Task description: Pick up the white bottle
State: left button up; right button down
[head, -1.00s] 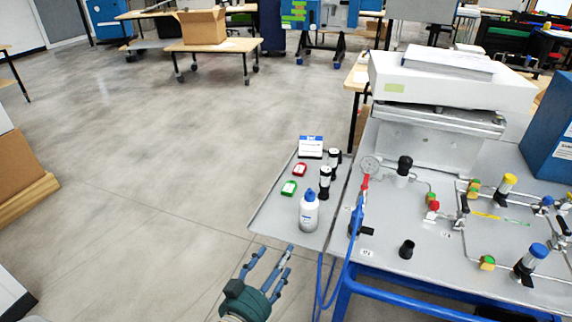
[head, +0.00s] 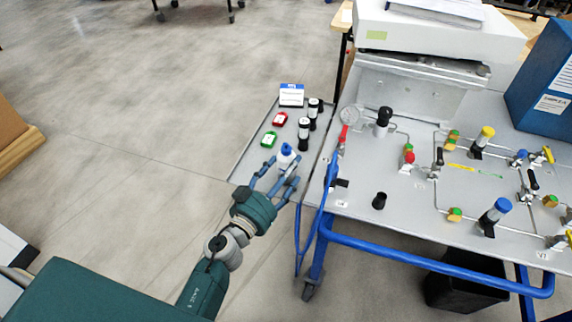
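The white bottle (head: 286,159) with a blue cap stands upright at the front end of the grey side shelf in the head view. My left gripper (head: 279,180) has come in from the lower left, with its blue-grey fingers spread open around the bottle's near side. The fingers hide the bottle's lower part, and I cannot tell whether they touch it. My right gripper does not show.
Black-capped vials (head: 304,133), a red item (head: 280,118), a green item (head: 268,139) and a small white-blue box (head: 291,95) stand on the shelf behind the bottle. The blue-framed analyser panel (head: 400,190) with valves and tubing is to the right. Open floor lies left.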

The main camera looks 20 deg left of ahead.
pick_arm(q)
jog(key=shift+x, duration=1.1)
jog(key=shift+s, duration=0.1)
jog(key=shift+c, duration=0.2)
jog(key=c, duration=1.2)
